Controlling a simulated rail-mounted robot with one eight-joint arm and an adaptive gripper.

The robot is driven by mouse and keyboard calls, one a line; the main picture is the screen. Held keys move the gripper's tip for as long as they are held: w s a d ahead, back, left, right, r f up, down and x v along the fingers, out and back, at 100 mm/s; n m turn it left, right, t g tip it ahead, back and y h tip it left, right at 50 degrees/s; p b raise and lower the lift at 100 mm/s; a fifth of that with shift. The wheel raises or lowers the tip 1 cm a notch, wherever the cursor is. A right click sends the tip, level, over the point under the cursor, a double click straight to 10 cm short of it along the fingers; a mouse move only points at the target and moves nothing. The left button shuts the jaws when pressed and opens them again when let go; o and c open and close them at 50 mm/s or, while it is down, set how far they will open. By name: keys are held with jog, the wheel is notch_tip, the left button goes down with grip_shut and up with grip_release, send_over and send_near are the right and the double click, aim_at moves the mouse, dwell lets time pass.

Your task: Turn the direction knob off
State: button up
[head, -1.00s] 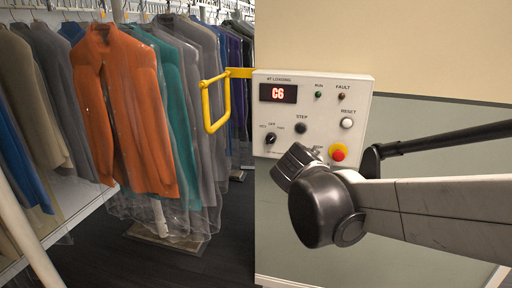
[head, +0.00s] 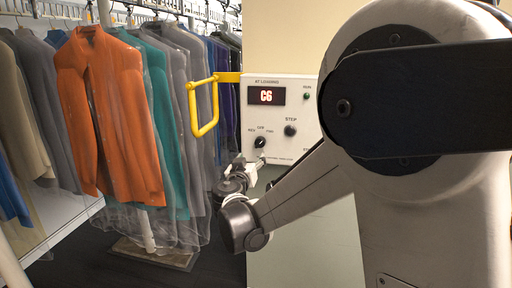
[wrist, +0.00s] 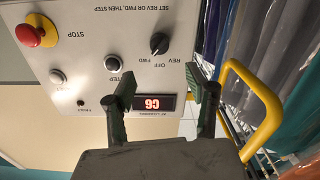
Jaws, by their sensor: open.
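The direction knob (head: 260,142) is a small black dial at the lower left of the white control panel, marked REV, OFF and FWD. In the wrist view, which is upside down, the knob (wrist: 159,43) shows beyond my fingertips; its pointer appears turned toward FWD. My gripper (wrist: 166,86) is open and empty, its two dark fingers spread before the panel, with the knob roughly in line with the gap between them. In the head view my gripper (head: 257,164) is small, just below the knob; whether it touches the panel is unclear there.
The black STEP knob (wrist: 113,63), a white button (wrist: 57,76) and the red stop button (wrist: 35,30) on yellow share the panel. A C6 display (head: 266,96) is above the knob. A yellow bracket (head: 204,128) juts out left of the panel, beside hanging garments (head: 110,115).

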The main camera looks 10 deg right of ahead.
aim_at(259, 145)
jog(key=x, duration=1.3)
jog(key=shift+b, duration=0.4)
jog(key=c, duration=1.1)
